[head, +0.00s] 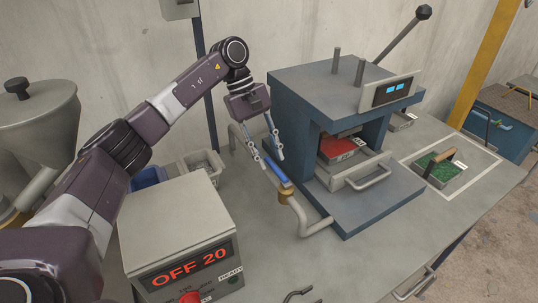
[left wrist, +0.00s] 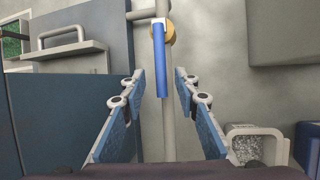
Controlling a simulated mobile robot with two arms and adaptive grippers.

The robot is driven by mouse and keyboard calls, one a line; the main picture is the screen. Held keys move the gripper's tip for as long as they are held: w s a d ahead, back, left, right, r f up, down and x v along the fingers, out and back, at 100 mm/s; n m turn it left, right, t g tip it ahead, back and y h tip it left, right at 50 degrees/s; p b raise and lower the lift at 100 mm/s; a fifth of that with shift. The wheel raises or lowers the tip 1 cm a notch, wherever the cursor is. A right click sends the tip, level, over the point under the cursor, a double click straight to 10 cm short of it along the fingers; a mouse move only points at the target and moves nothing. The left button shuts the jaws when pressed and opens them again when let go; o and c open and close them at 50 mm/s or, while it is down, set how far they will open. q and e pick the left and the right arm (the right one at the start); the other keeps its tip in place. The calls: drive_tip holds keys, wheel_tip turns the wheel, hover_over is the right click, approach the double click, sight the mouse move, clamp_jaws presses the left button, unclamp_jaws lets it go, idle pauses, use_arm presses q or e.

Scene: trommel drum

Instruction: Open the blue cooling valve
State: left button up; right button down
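The blue valve handle (head: 277,172) is a bar lying along the grey pipe (head: 297,212), beside the blue press. It joins a brass valve body (head: 286,194). In the left wrist view the blue handle (left wrist: 160,65) runs roughly in line with the pipe, with the brass body (left wrist: 171,34) at its far end. My right gripper is not in view.
The blue press (head: 300,100) stands close to the right of the pipe. A control box (head: 180,235) reading "OFF 20" stands in front at left. A small grey bin (head: 201,165) sits behind it. A metal hopper (head: 40,125) is at far left.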

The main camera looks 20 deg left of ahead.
use_arm(q)
drive_tip(key=v, duration=0.7)
drive_tip(key=shift+d, duration=0.1)
idle(0.5)
